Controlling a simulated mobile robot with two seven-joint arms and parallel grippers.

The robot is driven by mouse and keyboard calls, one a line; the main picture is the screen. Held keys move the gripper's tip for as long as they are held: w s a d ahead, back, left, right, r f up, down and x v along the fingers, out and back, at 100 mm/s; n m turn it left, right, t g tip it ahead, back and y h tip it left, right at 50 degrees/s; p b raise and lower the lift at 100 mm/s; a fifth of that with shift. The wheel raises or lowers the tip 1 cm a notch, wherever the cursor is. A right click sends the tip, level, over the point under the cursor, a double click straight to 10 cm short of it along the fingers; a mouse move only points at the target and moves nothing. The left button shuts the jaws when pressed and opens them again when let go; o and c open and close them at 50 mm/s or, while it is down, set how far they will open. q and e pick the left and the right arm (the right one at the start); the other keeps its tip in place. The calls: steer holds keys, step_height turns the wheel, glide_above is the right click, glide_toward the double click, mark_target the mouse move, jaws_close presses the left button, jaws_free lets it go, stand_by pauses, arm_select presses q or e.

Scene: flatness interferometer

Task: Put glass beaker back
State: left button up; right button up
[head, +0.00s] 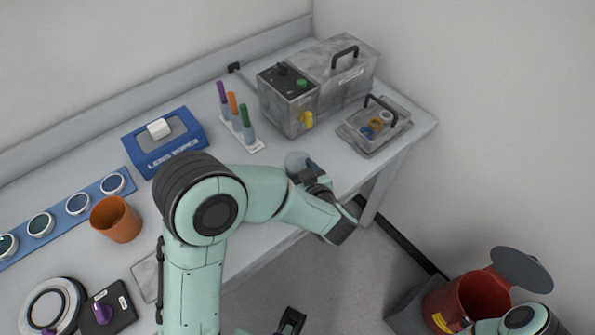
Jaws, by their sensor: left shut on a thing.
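My left arm reaches over the bench, and my left gripper (302,168) is shut near the bench's front edge. A grey, see-through rounded piece (294,159) shows at its fingertips. It looks like the glass beaker, mostly covered by the gripper. I cannot tell whether it touches the bench top (325,163). A dark gripper part (290,322) at the bottom edge seems to be my right gripper, low in front of the bench; its jaw state is unclear.
Behind my left gripper stand a rack (243,134) with coloured-handled tools and a grey metal box (330,85). A handled tray (373,140) is to the right. A blue box (165,142) and orange cup (116,219) stand left. A red bin (468,303) is on the floor.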

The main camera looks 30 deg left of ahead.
arm_select(q)
steer(key=shift+f, duration=0.1)
steer(key=shift+f, duration=0.1)
steer(key=o, duration=1.1)
steer(key=shift+o, duration=0.2)
steer(key=shift+d+r, duration=0.1)
steer(key=shift+r, duration=0.2)
steer(key=p+v, duration=0.1)
steer(key=v, duration=1)
steer(key=shift+s+d, duration=0.3)
